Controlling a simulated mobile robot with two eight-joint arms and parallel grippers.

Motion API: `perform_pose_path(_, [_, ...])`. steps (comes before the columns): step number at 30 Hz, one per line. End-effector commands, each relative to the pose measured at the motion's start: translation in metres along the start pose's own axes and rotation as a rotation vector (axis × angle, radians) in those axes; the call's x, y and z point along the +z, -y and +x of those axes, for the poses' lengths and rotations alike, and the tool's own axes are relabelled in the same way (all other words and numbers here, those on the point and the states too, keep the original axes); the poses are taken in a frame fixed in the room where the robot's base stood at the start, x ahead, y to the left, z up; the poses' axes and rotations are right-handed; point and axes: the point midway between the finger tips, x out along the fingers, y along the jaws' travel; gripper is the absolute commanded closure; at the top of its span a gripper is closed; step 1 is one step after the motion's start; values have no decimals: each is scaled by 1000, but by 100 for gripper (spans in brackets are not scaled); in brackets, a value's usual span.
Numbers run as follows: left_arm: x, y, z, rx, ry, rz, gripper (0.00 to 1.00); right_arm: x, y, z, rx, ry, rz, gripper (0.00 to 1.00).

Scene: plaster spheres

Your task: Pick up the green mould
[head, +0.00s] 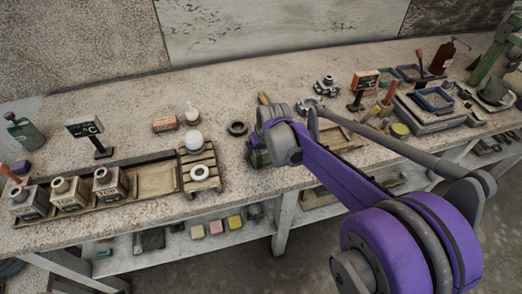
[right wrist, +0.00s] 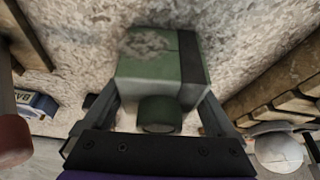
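The green mould (right wrist: 155,62) is a worn green block with a dark band and a round dark green knob. In the head view the mould (head: 258,157) is on or just over the bench, partly hidden by my right arm. My right gripper (right wrist: 162,95) has one finger on each side of it, close to its side faces. I cannot tell whether the fingers press on it. My left gripper is not in view.
A slatted wooden stand (head: 201,182) with a white ring is left of the mould. A dark ring (head: 237,128) lies behind it. A wooden tray (head: 336,139) is to the right. The bench's front edge is close by.

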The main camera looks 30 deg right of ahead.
Motion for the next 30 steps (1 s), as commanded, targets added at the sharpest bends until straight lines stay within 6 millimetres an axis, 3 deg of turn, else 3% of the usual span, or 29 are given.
perform_pose_path(1, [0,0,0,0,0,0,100,0,0,0,0,0,0,20])
perform_pose_path(12, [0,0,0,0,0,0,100,0,0,0,0,0,0,86])
perform_pose_path(15, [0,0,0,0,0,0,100,0,0,-1,0,0,0,100])
perform_pose_path(23, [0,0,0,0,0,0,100,-2,0,-4,0,-1,0,100])
perform_pose_path(30, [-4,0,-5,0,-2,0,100,-17,0,-40,0,-1,0,100])
